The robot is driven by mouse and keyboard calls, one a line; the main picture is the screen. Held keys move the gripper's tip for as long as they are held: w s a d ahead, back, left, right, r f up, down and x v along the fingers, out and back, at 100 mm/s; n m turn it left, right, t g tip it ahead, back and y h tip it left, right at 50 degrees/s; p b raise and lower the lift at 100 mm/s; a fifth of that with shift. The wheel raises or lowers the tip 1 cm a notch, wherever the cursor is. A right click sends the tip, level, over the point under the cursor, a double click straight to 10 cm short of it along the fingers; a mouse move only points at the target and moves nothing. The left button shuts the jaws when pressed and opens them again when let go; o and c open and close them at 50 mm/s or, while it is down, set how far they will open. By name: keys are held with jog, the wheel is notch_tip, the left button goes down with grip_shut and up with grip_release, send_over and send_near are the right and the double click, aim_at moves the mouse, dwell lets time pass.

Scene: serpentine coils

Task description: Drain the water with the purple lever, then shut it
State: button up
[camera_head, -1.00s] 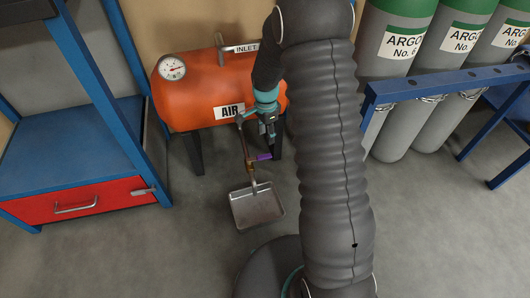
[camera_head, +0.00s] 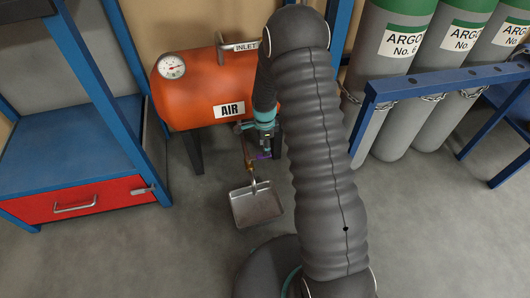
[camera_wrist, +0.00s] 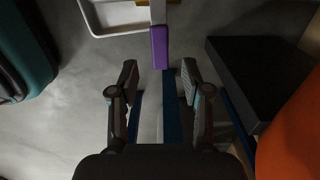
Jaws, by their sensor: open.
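The purple lever (camera_head: 264,156) sticks out to the right from a brass valve (camera_head: 250,170) on the drain pipe under the orange AIR tank (camera_head: 185,103). My gripper (camera_head: 263,148) is just above the lever in the head view and partly covers it. In the wrist view the purple lever (camera_wrist: 159,47) points towards my gripper (camera_wrist: 158,78). My two fingers are apart and empty, one on each side of the lever's line, with its end just ahead of the fingertips. I see no contact. A grey metal tray (camera_head: 256,207) lies on the floor below the pipe.
The tank's dark legs (camera_head: 193,152) stand beside the pipe. A blue workbench with a red drawer (camera_head: 75,203) is at left. Argon cylinders (camera_head: 395,75) behind a blue rail (camera_head: 450,82) stand at right. The grey floor (camera_head: 150,250) in front is clear.

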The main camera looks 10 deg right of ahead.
aim_at(259, 158)
jog(key=shift+f, duration=2.05)
grip_shut()
